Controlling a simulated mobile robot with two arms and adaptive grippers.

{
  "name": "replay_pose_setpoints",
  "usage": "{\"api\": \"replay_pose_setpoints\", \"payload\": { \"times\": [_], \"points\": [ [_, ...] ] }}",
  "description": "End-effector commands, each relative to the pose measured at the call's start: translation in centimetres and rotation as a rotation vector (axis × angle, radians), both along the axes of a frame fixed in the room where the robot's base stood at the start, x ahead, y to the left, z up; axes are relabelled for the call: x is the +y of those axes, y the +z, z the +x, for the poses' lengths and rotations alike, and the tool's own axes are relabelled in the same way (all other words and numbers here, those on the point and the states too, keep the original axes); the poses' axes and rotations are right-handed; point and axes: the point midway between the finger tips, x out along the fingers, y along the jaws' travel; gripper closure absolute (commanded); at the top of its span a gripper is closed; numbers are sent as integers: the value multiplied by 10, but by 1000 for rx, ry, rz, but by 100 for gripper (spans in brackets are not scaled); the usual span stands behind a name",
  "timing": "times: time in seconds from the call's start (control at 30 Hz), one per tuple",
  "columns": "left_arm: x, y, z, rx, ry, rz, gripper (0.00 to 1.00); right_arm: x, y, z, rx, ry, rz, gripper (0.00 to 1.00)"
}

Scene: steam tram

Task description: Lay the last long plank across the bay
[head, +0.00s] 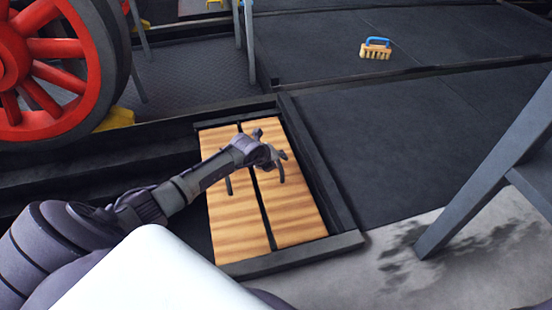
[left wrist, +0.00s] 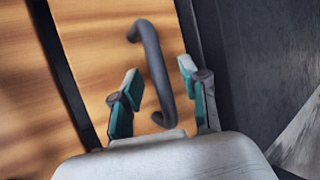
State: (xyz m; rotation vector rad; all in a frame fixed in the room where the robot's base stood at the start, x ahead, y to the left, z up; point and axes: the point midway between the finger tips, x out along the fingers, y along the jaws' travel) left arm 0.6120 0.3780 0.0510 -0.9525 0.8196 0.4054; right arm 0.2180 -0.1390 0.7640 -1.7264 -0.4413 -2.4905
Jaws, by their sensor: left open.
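Two long wooden planks lie side by side in the dark-framed bay, a left plank (head: 224,228) and a right plank (head: 292,212), with a narrow dark gap between them. My left gripper (head: 274,163) is over the right plank. In the left wrist view, its teal-padded fingers (left wrist: 160,73) are open on either side of the right plank's dark curved handle (left wrist: 152,60). The left plank's handle (head: 229,184) shows beside my arm. My right gripper is out of view.
The bay's dark frame (head: 325,180) borders the planks. A red spoked wheel (head: 40,60) stands at the upper left. A grey post (head: 490,170) slants at the right.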

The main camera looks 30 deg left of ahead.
Motion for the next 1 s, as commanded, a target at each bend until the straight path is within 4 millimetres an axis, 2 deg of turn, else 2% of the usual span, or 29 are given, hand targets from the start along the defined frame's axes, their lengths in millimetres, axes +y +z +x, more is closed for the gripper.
{"api": "replay_pose_setpoints", "payload": {
  "times": [0.17, 0.63, 0.8, 1.0],
  "points": [
    [1, 10, -7, -4, -1, -1, 56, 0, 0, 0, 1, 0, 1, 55],
    [5, 81, -64, -10, -1, 1, 56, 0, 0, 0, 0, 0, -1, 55],
    [5, 93, -74, -9, 0, -1, 56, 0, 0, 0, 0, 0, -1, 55],
    [5, 95, -75, -10, 0, -1, 56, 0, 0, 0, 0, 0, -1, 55]
  ]
}}
